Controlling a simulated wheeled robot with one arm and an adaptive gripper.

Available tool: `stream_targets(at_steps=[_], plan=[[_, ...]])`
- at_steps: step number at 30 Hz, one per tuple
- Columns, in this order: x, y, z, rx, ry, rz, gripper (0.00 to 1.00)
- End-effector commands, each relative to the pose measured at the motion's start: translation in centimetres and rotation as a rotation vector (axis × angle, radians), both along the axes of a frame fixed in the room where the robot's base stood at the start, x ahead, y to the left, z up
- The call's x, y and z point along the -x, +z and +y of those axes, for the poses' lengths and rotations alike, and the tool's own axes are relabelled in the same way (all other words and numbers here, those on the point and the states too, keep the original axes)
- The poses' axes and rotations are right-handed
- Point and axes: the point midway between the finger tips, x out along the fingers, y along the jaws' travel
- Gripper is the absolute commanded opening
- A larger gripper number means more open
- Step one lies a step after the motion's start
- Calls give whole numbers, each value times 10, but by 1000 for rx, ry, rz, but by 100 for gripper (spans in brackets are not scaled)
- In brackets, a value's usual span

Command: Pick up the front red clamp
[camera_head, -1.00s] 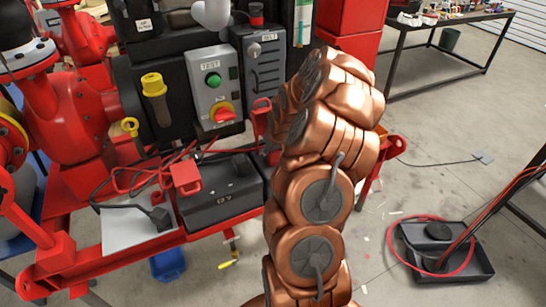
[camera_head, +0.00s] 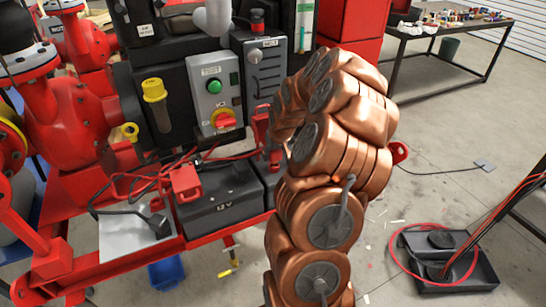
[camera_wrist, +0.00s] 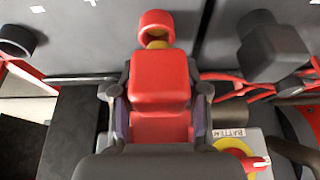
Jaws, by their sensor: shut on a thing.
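A red clamp (camera_wrist: 160,85) fills the middle of the wrist view, with a red ring at its far end. My gripper (camera_wrist: 160,103) has its dark fingers pressed on both sides of this clamp. In the head view the gripper is hidden behind my copper-coloured arm. There, one red clamp (camera_head: 185,183) sits at the left top edge of the black 12 V battery (camera_head: 225,205). Another red clamp (camera_head: 262,125) stands farther back, just left of my arm. I cannot tell from the head view which one is held.
A control box (camera_head: 213,90) with a green button and red knob stands behind the battery. A red skid rail (camera_head: 205,240) runs along the front. A black tray (camera_head: 445,258) with red cable lies on the floor at right. A workbench (camera_head: 450,30) is at the back.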

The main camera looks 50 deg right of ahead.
Motion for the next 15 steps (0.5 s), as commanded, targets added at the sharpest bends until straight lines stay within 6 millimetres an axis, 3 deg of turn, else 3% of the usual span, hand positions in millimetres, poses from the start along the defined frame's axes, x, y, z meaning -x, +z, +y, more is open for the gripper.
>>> stream_targets(at_steps=[15], plan=[[50,5,40,4,-2,-3,0]])
